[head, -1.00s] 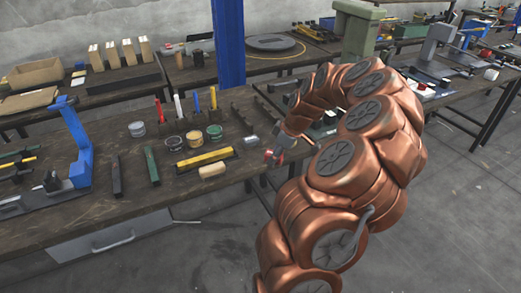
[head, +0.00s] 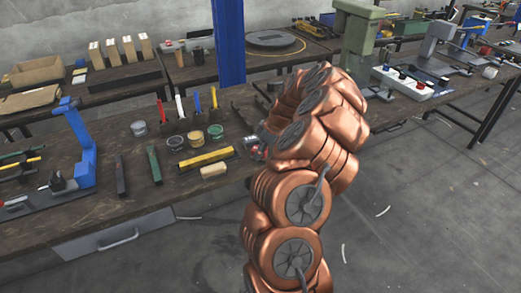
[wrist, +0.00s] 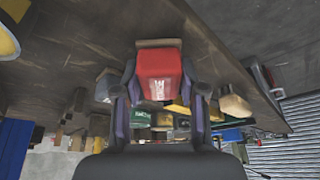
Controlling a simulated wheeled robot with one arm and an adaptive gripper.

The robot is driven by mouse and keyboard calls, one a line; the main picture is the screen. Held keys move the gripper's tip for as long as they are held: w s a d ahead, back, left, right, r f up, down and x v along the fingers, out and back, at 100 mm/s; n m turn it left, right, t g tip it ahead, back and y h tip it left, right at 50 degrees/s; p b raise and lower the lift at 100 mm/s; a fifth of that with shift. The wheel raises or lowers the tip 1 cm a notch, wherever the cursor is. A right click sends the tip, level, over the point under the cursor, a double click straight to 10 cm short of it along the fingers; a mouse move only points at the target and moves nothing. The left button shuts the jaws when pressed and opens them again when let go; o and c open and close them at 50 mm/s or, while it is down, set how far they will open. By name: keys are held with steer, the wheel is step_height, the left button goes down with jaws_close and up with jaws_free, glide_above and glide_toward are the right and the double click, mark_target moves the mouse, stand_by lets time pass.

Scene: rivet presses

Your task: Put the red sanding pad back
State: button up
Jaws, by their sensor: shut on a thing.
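The red sanding pad (wrist: 160,72) is between the two fingers of my gripper (wrist: 162,90) in the wrist view; a tan layer shows along its far edge. In the head view my gripper (head: 256,148) is at the right part of the near workbench (head: 95,215), right of the yellow bar. A little red shows there, but my copper arm and the gripper hide most of the pad. I cannot tell whether the pad touches the bench.
A pale block (head: 213,170) and a yellow bar (head: 207,157) lie left of my gripper. Several cans, including a green-labelled one (head: 215,132), and upright coloured tools stand behind them. A blue press (head: 82,145) stands at the left. Open floor lies right of my arm.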

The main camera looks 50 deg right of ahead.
steer(key=shift+f, duration=0.3)
steer(key=shift+f, duration=0.15)
steer(key=o, duration=1.1)
steer(key=shift+r, duration=0.25)
steer(key=b+v, duration=0.3)
steer(key=v, duration=0.9)
